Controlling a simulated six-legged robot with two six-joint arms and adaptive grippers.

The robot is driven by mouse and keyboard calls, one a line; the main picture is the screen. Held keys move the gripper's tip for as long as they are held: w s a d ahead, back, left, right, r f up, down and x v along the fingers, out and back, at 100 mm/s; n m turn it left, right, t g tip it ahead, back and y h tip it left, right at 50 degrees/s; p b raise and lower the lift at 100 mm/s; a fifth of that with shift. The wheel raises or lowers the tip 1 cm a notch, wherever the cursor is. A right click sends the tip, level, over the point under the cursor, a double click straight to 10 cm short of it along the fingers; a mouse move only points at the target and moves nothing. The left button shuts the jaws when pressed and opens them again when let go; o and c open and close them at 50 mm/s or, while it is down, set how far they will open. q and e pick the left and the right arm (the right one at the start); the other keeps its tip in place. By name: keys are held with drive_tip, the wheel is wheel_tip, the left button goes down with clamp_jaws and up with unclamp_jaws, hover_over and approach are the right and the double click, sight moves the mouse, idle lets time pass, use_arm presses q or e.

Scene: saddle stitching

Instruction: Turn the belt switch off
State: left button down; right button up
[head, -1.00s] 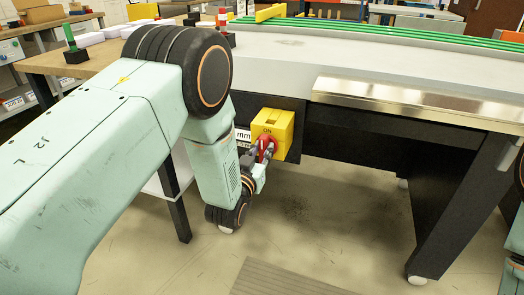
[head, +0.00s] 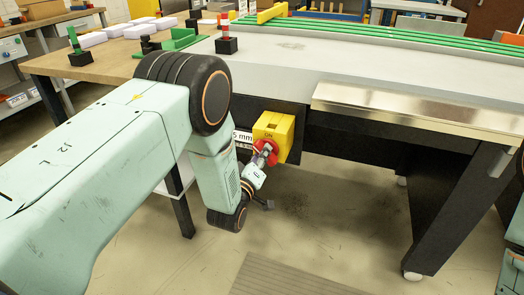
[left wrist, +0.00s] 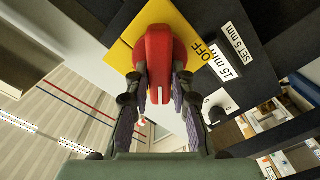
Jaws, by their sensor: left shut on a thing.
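The belt switch is a yellow box (head: 273,127) with a red handle (head: 266,150), mounted on the dark panel under the conveyor edge. "ON" is printed at its top. In the left wrist view the red handle (left wrist: 158,50) stands over the yellow plate (left wrist: 125,52), slanted to the plate's edges, with "OFF" beside it on the right. My left gripper (head: 258,165) is shut on the red handle; its two fingers (left wrist: 157,88) lie on either side of it. The handle's far side is hidden. My right gripper is not in view.
White labels with millimetre text (left wrist: 228,62) sit beside the switch. A grey conveyor with green strips (head: 400,35) and a metal edge plate (head: 420,105) runs above. A wooden table (head: 110,60) stands at the left. A dark table leg (head: 460,210) stands at the right. The floor below is open.

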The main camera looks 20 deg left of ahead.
use_arm(q)
drive_tip(key=shift+a+f+n+p, duration=0.15)
drive_tip(key=shift+n+p, duration=0.45)
drive_tip(key=shift+n, duration=1.55)
drive_tip(key=shift+a+f+n+p, duration=0.15)
drive_tip(key=shift+n+p, duration=0.45)
drive_tip(key=shift+n, duration=1.55)
drive_tip(key=shift+s+d+f, duration=0.1)
drive_tip(key=c, duration=1.3)
unclamp_jaws()
drive_tip(key=shift+o, duration=0.7)
drive_tip(key=s, duration=1.2)
